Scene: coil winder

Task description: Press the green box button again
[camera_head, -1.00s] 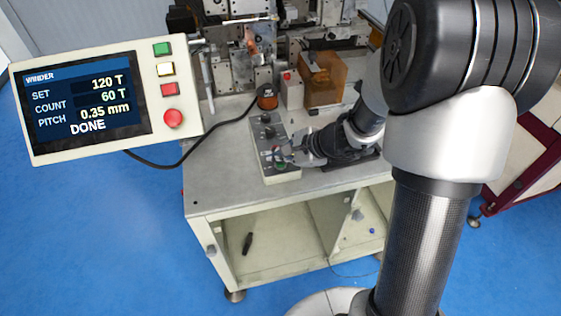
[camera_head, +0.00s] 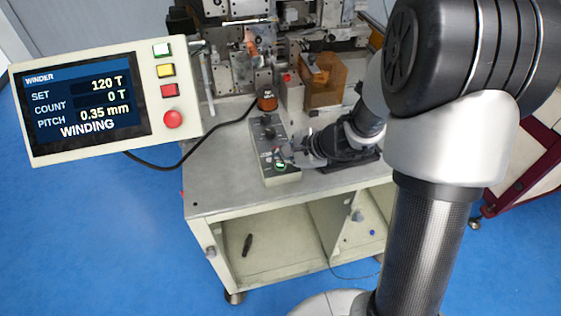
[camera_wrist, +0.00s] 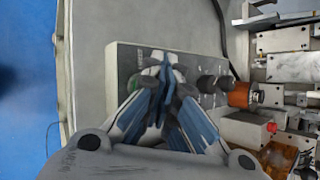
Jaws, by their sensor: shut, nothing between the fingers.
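The grey control box (camera_head: 268,133) lies on the bench top, with dark knobs at its far end. Its green button (camera_head: 280,167) sits at the near end and looks bright. In the wrist view the green button (camera_wrist: 133,84) is partly hidden behind my left finger. My gripper (camera_head: 283,156) is shut and empty, with its tips low over the near end of the box. It also shows in the wrist view (camera_wrist: 163,66). I cannot tell whether the tips touch the button. The winder screen (camera_head: 85,103) reads WINDING, SET 120 T, COUNT 0 T, PITCH 0.35 mm.
The screen's panel carries a green lamp (camera_head: 162,50), a yellow one (camera_head: 166,70), a red one (camera_head: 170,90) and a red mushroom button (camera_head: 173,118). Behind the box stand an orange-capped part (camera_head: 267,98), an amber box (camera_head: 325,82) and the winder. The bench's left front is clear.

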